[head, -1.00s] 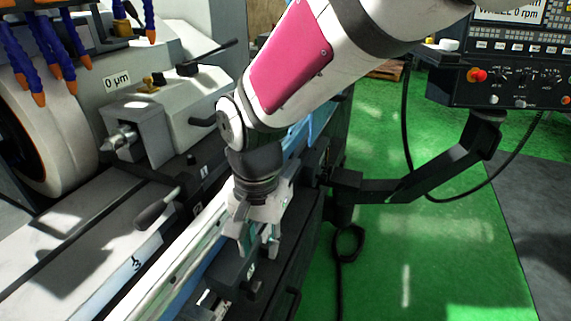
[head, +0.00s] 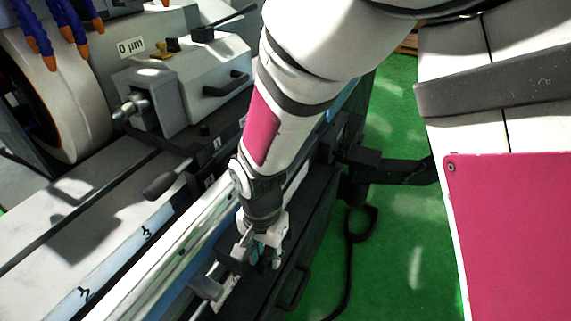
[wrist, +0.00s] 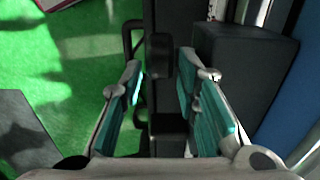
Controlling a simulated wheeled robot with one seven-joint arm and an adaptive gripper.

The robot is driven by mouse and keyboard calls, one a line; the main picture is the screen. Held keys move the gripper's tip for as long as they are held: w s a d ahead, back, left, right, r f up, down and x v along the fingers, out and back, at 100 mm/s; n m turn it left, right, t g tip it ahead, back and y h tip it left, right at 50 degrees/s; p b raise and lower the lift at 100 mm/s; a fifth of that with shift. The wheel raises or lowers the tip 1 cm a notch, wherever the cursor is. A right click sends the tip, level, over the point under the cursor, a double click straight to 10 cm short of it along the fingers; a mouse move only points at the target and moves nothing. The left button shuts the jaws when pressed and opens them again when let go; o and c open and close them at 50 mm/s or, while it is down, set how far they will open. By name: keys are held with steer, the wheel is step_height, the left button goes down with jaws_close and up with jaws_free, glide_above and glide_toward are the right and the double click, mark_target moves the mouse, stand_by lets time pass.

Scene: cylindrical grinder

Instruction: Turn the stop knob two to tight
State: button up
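My gripper (head: 262,258) points down beside the front rail of the grinder in the head view. In the wrist view its two fingers (wrist: 160,95) with teal pads stand apart, with nothing clamped between them. A small dark knob-like part (wrist: 159,55) shows in the gap between the fingertips. A dark block (wrist: 172,128) lies lower in the same gap. I cannot tell whether either one is stop knob two. In the head view the gripper hides what lies right below it.
A large black box (wrist: 245,70) stands close to the right finger in the wrist view. A black handle (head: 293,288) sticks out from the machine front. A lever with a dark grip (head: 166,183) lies left of my arm.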

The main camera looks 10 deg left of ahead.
mark_target(269, 257)
steer(key=shift+f, duration=1.1)
jaws_close()
steer(key=shift+w+d+g+b, duration=0.1)
steer(key=shift+g+b, duration=0.2)
steer(key=shift+g, duration=0.1)
steer(key=g, duration=0.1)
steer(key=g+y+b, duration=0.1)
steer(key=shift+w+f+g, duration=0.2)
steer(key=shift+w+g, duration=0.1)
steer(key=shift+g, duration=0.1)
steer(key=g, duration=0.1)
steer(key=g+y+b, duration=0.1)
steer(key=g, duration=0.2)
steer(key=shift+w+d+f+g+y+b, duration=0.1)
steer(key=shift+w+f+g+y+b, duration=0.1)
steer(key=shift+f+g+y+b, duration=0.15)
